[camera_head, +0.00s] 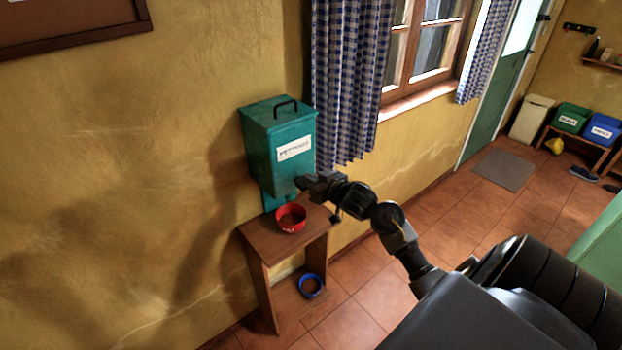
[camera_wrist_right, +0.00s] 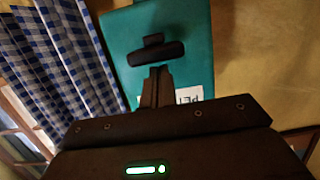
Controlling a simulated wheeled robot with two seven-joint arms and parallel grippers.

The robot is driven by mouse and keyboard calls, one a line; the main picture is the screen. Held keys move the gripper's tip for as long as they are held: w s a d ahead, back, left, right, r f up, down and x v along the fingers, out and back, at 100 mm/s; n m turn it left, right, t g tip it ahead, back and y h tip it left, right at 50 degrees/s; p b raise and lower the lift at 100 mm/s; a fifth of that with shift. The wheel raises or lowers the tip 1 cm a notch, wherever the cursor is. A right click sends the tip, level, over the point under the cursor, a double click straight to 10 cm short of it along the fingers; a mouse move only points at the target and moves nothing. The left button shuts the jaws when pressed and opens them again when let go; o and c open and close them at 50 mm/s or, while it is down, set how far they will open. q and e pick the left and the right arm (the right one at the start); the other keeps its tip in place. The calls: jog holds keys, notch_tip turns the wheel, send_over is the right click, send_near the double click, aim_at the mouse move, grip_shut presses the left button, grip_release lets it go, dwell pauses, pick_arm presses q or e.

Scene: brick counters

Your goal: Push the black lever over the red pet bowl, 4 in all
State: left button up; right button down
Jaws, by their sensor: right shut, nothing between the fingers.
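A teal dispenser box (camera_head: 265,150) with a white label hangs on the wall. The red pet bowl (camera_head: 291,226) stands below it on a small wooden stand; its inside looks brownish. In the right wrist view, the black lever (camera_wrist_right: 157,52) stands out from the teal front (camera_wrist_right: 195,45), just beyond my fingertips. In the head view my gripper hides the lever. My right gripper (camera_head: 301,183) is shut and empty, at the lower front of the dispenser above the bowl; its fingers also show in the wrist view (camera_wrist_right: 157,78). Contact with the lever cannot be told. My left gripper is out of view.
The wooden stand (camera_head: 258,240) holds a blue bowl (camera_head: 311,293) on its lower shelf. A checked curtain (camera_head: 350,80) hangs right of the dispenser, beside a window. Tiled floor (camera_head: 440,215) is open to the right. Bins (camera_head: 572,119) stand at the far right.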

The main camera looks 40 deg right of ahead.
jog(key=shift+f, duration=0.1)
notch_tip(320, 180, down, 4)
jog(key=shift+a+r+b, duration=0.1)
jog(key=shift+r+b, duration=0.05)
jog(key=shift+b, duration=0.7)
jog(key=shift+r, duration=0.1)
notch_tip(320, 180, up, 4)
jog(key=p, duration=0.5)
jog(key=shift+r, duration=0.2)
jog(key=b+v, duration=0.2)
jog(key=v, duration=0.8)
jog(key=shift+b, duration=0.3)
jog(key=shift+f, duration=0.1)
